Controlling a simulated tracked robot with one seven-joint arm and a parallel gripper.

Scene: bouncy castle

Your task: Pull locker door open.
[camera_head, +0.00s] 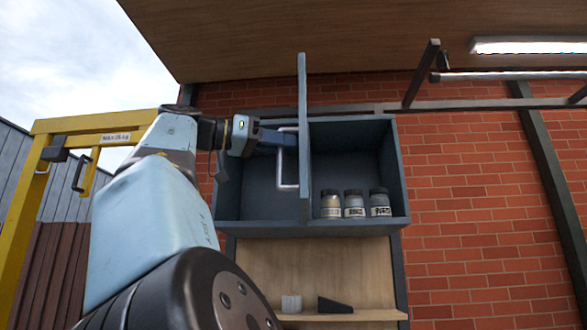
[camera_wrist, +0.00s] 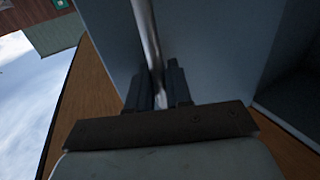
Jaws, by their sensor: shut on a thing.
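The locker (camera_head: 399,165) is a blue-grey wall box on the brick wall. Its door (camera_head: 303,120) stands swung out from the box, seen nearly edge-on, and the inside shows on both sides of it. A silver bar handle (camera_head: 287,186) is on the left face of the door. My gripper (camera_head: 284,138) reaches from the left to the upper part of the handle. In the wrist view my gripper (camera_wrist: 160,88) is shut on the handle (camera_wrist: 147,35), with its dark fingers on either side of the bar.
Three labelled jars (camera_head: 354,204) stand inside the locker, right of the door. Below is a wooden shelf (camera_head: 345,315) with a white block (camera_head: 291,303) and a dark wedge (camera_head: 334,305). A yellow frame (camera_head: 100,122) stands at left. A wooden roof (camera_head: 350,35) is overhead.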

